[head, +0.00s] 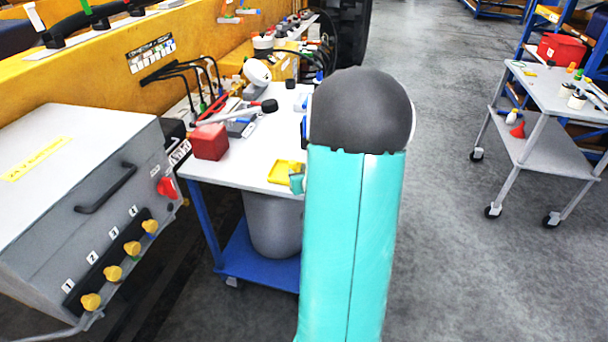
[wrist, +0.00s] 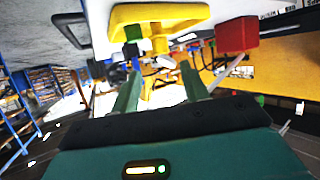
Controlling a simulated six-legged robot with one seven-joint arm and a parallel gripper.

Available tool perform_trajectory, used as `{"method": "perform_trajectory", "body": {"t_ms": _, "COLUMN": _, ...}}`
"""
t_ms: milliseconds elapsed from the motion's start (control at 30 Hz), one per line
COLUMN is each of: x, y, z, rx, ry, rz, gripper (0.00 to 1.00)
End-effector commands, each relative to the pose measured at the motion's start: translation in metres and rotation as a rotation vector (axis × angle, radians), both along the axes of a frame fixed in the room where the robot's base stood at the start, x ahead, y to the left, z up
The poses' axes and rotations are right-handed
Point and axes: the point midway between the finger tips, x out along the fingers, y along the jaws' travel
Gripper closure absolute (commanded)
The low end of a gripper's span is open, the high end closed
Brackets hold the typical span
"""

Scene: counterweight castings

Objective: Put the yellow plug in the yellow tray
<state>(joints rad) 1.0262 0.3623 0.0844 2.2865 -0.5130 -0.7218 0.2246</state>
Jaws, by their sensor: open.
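The yellow tray (head: 284,172) lies near the front edge of the white table in the head view. It shows large at the top of the wrist view (wrist: 130,14), where the scene is upside down. A yellow piece (wrist: 160,46) shows against the tray there; I cannot tell whether it is the yellow plug. My gripper (wrist: 160,90) is open, with its two teal fingers apart and nothing clear between them. In the head view, a teal part of it (head: 296,182) shows close to the tray's right side, and my arm hides the rest.
A red block (head: 210,141) sits left of the tray, with tools and cables behind. A grey cabinet (head: 80,190) with several yellow knobs stands at left. A wheeled cart (head: 548,92) stands at right, across open floor (head: 450,200).

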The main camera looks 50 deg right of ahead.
Motion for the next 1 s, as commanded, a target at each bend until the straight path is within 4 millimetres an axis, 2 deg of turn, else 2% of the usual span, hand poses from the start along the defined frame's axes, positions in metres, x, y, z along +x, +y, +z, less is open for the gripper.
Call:
{"method": "perform_trajectory", "body": {"t_ms": 367, "x": 0.008, "y": 0.001, "z": 0.003, "rx": -0.001, "ry": 0.003, "rz": 0.003, "gripper": 0.55}}
{"method": "perform_trajectory", "body": {"t_ms": 467, "x": 0.015, "y": 0.012, "z": 0.012, "rx": -0.006, "ry": 0.025, "rz": 0.015, "gripper": 0.55}}
{"method": "perform_trajectory", "body": {"t_ms": 533, "x": 0.024, "y": 0.028, "z": 0.026, "rx": -0.012, "ry": 0.06, "rz": 0.029, "gripper": 0.55}}
{"method": "perform_trajectory", "body": {"t_ms": 667, "x": 0.039, "y": 0.079, "z": 0.058, "rx": -0.014, "ry": 0.153, "rz": 0.064, "gripper": 0.55}}
{"method": "perform_trajectory", "body": {"t_ms": 767, "x": 0.043, "y": 0.127, "z": 0.083, "rx": -0.004, "ry": 0.225, "rz": 0.095, "gripper": 0.55}}
{"method": "perform_trajectory", "body": {"t_ms": 867, "x": 0.037, "y": 0.176, "z": 0.105, "rx": 0.014, "ry": 0.293, "rz": 0.134, "gripper": 0.55}}
{"method": "perform_trajectory", "body": {"t_ms": 1000, "x": 0.016, "y": 0.247, "z": 0.129, "rx": 0.051, "ry": 0.384, "rz": 0.205, "gripper": 0.55}}
